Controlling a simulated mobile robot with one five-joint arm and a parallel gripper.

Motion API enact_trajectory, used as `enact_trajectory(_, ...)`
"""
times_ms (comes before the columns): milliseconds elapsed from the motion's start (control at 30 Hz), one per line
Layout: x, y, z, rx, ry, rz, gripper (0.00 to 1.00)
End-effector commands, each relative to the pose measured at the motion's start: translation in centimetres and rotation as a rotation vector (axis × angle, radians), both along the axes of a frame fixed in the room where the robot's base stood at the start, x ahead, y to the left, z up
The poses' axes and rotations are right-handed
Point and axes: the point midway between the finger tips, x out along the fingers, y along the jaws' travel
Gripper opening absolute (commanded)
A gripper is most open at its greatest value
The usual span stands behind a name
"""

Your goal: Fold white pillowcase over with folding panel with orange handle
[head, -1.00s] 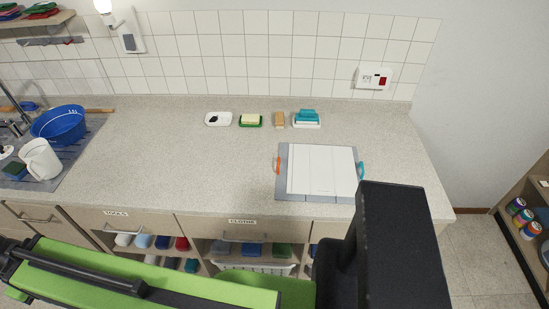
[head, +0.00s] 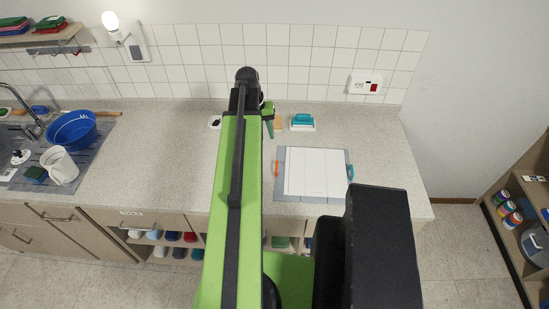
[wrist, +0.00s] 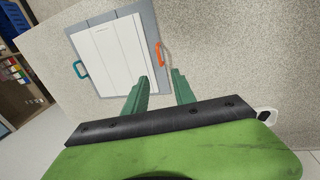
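The white pillowcase (head: 315,172) lies flat on a grey folding board (head: 294,198) on the counter; it also shows in the wrist view (wrist: 105,55). The orange handle (head: 276,168) is on the board's left edge in the head view. In the wrist view the orange handle (wrist: 160,53) lies just beyond my fingertips, with a gap. A teal handle (head: 350,172) is on the opposite edge. My gripper (wrist: 160,84) is open and empty, its two green fingers apart. In the head view my gripper (head: 268,117) is over the counter behind the board, partly hidden by my arm.
A teal brush-like object (head: 302,122) stands behind the board near the tiled wall, with a white dish (head: 215,122) farther left. A blue basin (head: 72,130) and white jug (head: 60,165) are at the sink. Counter right of the board is clear.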

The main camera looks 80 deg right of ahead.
Motion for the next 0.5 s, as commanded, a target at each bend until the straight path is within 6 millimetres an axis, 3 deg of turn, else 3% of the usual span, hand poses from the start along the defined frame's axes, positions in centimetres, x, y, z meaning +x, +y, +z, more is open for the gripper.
enact_trajectory(267, -0.7, -0.1, -0.8, 0.000, 0.002, -0.009, 0.32)
enact_trajectory(500, -1.2, -0.1, -4.6, 0.000, 0.001, -0.009, 0.32)
